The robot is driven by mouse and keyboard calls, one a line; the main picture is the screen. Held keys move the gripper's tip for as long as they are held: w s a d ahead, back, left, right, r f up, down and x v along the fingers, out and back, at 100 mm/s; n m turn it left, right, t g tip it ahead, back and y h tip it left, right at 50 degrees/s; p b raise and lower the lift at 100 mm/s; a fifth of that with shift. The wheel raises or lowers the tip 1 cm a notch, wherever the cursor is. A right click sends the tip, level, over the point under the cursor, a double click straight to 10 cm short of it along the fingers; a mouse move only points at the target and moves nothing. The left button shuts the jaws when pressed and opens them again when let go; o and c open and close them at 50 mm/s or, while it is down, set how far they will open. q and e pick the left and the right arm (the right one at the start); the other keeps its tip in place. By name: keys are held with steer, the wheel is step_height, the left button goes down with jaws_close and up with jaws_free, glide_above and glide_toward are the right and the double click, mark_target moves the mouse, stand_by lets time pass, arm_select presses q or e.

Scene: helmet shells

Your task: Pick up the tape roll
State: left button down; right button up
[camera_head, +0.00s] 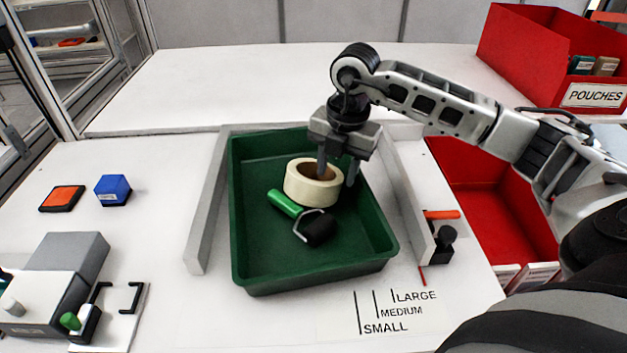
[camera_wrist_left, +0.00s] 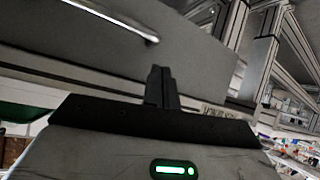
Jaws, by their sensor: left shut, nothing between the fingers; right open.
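The cream tape roll (camera_head: 298,187) lies flat in the green tray (camera_head: 250,262), toward its back right. A small roller (camera_head: 318,228) with a green handle (camera_head: 285,203) lies in front of the roll in the same tray. My right gripper (camera_head: 337,178) is open and points down over the roll. One finger is at the roll's hole and the other is outside its right side; I cannot tell whether they touch it. My left gripper (camera_wrist_left: 160,88) shows only in the left wrist view, shut and empty, away from the tray.
Grey rails (camera_head: 207,205) flank the tray. A blue block (camera_head: 113,189) and an orange-topped pad (camera_head: 62,198) lie at left, above a grey device (camera_head: 70,262). Red bins (camera_head: 500,205) stand at right, one labelled POUCHES (camera_head: 595,95). The table behind the tray is clear.

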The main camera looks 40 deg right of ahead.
mark_target(336, 181)
steer(key=f, duration=0.5)
steer(key=shift+s+a+f, duration=0.1)
steer(key=shift+a, duration=0.1)
jaws_close()
